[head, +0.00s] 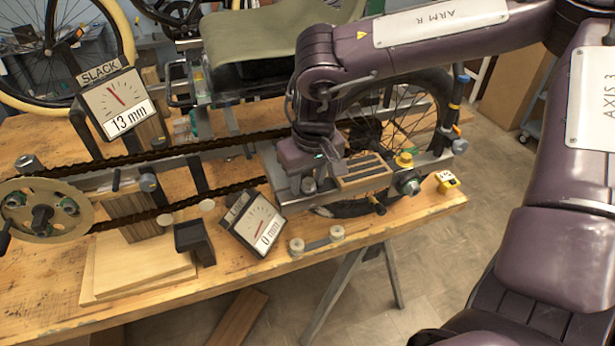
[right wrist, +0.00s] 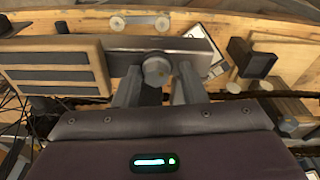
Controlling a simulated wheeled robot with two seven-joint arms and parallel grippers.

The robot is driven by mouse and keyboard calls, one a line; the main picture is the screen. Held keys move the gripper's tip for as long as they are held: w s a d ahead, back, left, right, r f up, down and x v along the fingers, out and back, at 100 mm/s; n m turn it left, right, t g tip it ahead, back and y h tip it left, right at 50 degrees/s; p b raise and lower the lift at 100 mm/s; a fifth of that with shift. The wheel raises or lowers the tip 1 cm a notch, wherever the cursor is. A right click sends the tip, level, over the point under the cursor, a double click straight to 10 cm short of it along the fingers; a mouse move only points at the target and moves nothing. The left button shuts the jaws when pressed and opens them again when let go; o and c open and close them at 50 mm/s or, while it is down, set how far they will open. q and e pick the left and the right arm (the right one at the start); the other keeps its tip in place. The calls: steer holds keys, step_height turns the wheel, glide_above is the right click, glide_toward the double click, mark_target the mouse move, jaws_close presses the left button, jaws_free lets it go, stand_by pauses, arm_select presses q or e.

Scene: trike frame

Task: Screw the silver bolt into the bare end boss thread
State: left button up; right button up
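A silver round-headed bolt (right wrist: 156,68) sits on the grey rail; in the head view it (head: 308,185) is left of the slotted tan block. My right gripper (head: 318,180) points down over the rail. Its two fingers (right wrist: 160,90) stand apart on either side of the bolt head in the right wrist view, with a narrow gap showing beside the right finger. The bolt's shank is hidden. I cannot tell which fitting is the bare end boss; bolt-like ends show at the rail's right (head: 408,185) and farther back (head: 460,146). My left gripper is out of view.
The tan slotted block (head: 365,172) stands close beside the gripper. A gauge reading 0 mm (head: 252,222) and a SLACK gauge reading 13 mm (head: 113,104) stand to the left. A chain (head: 150,153) runs left to the chainring (head: 40,212). A yellow cube (head: 446,181) sits at the table's right end.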

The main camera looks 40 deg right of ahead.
steer(key=shift+s+d+f, duration=0.1)
stand_by(0.3)
steer(key=n, duration=0.5)
steer(key=shift+s+d+y, duration=0.1)
steer(key=shift+d+y, duration=0.1)
steer(key=shift+y, duration=0.2)
steer(key=n, duration=0.7)
steer(key=shift+g+y, duration=0.4)
steer(key=c, duration=0.6)
steer(key=shift+o, duration=0.2)
steer(key=m, duration=0.6)
steer(key=shift+a+f+h, duration=0.1)
steer(key=shift+h, duration=0.3)
steer(key=m, duration=0.6)
steer(key=shift+t+h, duration=0.3)
steer(key=shift+h, duration=0.1)
steer(key=o, duration=0.5)
steer(key=shift+s, duration=0.1)
steer(key=shift+o, duration=0.3)
steer(key=shift+a, duration=0.25)
